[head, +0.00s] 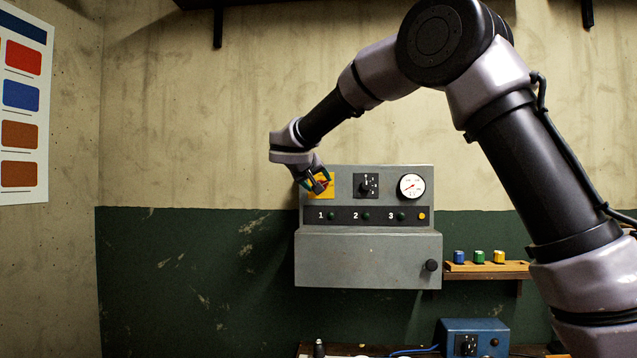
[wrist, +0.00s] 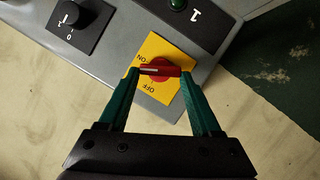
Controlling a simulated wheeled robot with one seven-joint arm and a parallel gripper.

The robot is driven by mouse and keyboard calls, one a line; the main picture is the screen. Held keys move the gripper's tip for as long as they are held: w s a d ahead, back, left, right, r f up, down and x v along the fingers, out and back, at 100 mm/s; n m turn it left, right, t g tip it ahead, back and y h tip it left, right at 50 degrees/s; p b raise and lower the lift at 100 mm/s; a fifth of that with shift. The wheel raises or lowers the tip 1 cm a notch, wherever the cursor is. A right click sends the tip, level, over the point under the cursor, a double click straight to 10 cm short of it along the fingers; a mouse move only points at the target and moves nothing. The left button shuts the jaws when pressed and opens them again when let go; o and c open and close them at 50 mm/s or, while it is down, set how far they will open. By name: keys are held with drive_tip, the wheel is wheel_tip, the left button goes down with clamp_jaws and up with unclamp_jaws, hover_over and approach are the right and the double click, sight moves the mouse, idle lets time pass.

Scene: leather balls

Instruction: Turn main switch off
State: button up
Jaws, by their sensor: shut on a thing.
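The main switch has a red handle (wrist: 160,71) on a yellow plate (wrist: 165,44) with ON and OFF printed on it. In the wrist view the handle lies level, with a pale line along its left part near the ON and OFF labels. My gripper (wrist: 162,73) is shut on the red handle, one green finger at each end. In the head view my gripper (head: 318,184) covers much of the switch at the upper left of the grey control box (head: 350,262).
A black rotary knob (head: 366,187) and a round gauge (head: 411,187) sit right of the switch. Numbered green buttons (head: 365,216) run below. A small shelf (head: 490,267) with coloured pieces and a blue box (head: 474,335) are at the right. The wall left of the box is clear.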

drive_tip(key=n+t+h, duration=0.1)
drive_tip(key=n, duration=0.2)
drive_tip(key=f+n+t+h, duration=0.1)
drive_tip(key=n, duration=0.2)
drive_tip(key=a+n+h, duration=0.1)
drive_tip(key=n+h, duration=0.1)
drive_tip(key=n, duration=0.1)
drive_tip(key=shift+f+n+t, duration=0.25)
drive_tip(key=shift+n+t, duration=0.05)
drive_tip(key=shift+t, duration=0.1)
idle(0.6)
drive_tip(key=o, duration=1.4)
drive_tip(key=shift+c, duration=0.2)
drive_tip(key=v, duration=1)
drive_tip(key=shift+s+a, duration=0.2)
drive_tip(key=shift+s, duration=0.15)
drive_tip(key=shift+f, duration=0.1)
